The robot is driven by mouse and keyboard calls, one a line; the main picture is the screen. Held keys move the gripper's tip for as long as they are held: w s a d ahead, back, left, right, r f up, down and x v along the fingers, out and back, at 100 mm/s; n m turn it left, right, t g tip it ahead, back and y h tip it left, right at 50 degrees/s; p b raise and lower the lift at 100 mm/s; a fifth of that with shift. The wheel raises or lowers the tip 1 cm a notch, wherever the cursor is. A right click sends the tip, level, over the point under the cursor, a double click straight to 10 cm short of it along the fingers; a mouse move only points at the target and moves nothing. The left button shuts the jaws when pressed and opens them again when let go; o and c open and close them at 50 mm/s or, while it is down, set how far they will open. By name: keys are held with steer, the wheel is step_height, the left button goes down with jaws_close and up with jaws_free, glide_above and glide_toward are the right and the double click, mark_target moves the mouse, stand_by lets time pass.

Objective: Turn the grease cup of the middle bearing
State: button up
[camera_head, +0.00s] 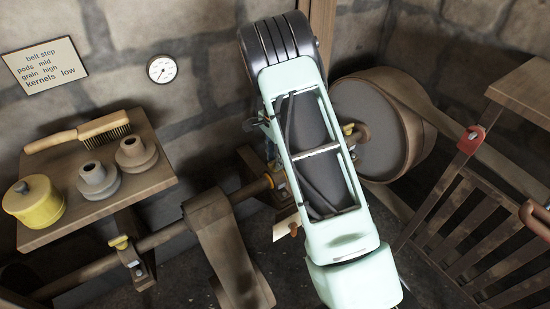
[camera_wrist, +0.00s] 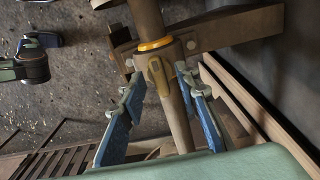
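The middle bearing (camera_head: 279,182) sits on the long shaft, partly hidden behind my arm in the head view. In the wrist view the bearing (camera_wrist: 178,52) lies beside a bright yellow-orange ring on the shaft. A small dull-yellow piece (camera_wrist: 158,76), which looks like its grease cup, stands on the bearing. My gripper (camera_wrist: 160,79) is open, with a blue-padded finger on each side of this piece. The fingers look apart from it, though I cannot tell how close in depth. In the head view my arm mostly hides the gripper.
A left bearing with a yellow cup (camera_head: 119,242) is on the same shaft. Another yellow cup (camera_head: 349,129) shows by the large pulley (camera_head: 370,130). A flat belt (camera_head: 222,245) hangs from the shaft. A shelf (camera_head: 150,182) holds a brush, a yellow tin and stepped pulleys. A slatted wooden guard (camera_head: 455,215) stands right.

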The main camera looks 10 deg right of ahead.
step_height(320, 180, up, 12)
stand_by(0.6)
